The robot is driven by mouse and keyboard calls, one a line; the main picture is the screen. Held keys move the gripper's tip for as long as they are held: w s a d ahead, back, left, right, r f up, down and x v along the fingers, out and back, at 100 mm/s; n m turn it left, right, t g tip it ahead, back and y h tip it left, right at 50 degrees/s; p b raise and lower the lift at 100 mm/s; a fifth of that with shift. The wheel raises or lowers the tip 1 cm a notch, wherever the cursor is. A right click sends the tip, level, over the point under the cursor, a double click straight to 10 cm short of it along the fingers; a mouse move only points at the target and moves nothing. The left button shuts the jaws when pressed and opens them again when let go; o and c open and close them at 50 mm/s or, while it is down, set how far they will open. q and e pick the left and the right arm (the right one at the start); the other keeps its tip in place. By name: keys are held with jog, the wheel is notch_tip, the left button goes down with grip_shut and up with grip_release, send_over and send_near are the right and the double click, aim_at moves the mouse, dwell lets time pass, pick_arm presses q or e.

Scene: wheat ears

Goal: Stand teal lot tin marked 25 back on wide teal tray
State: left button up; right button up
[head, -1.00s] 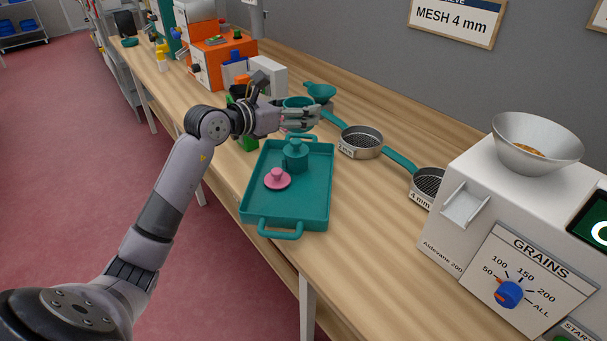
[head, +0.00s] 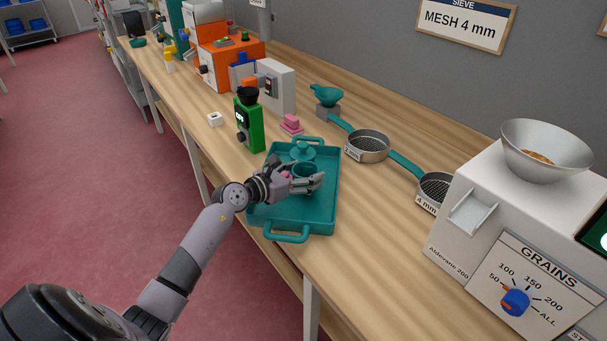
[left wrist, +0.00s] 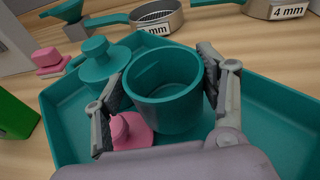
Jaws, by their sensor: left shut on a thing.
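The wide teal tray (head: 287,229) lies on the bench with a handle at its near end. My left gripper (head: 308,184) is over the tray's middle, shut around an open teal tin (head: 303,168). In the left wrist view the tin (left wrist: 165,95) stands upright and empty between the two fingers. Its base is at or just above the tray floor; I cannot tell which. No marking 25 is readable. A teal tin with a knobbed lid (left wrist: 103,62) stands in the tray behind it. A pink knobbed lid (left wrist: 130,132) is beside the left finger. My right gripper is not in view.
A green device (head: 249,125) and a pink item (head: 291,124) stand beyond the tray. Sieves (head: 367,147) with teal handles lie to its right. The white grain counter (head: 480,215) is further right. The tray's near part is bare.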

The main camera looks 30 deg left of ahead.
pick_arm(q)
jog(key=shift+f, duration=0.15)
jog(key=shift+f+b, duration=0.35)
jog(key=shift+f, duration=0.05)
jog(key=o, duration=0.9)
jog(key=shift+c, duration=0.2)
jog(key=o, duration=0.4)
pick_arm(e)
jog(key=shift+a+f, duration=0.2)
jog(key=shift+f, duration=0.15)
pick_arm(q)
jog(key=shift+r, duration=0.15)
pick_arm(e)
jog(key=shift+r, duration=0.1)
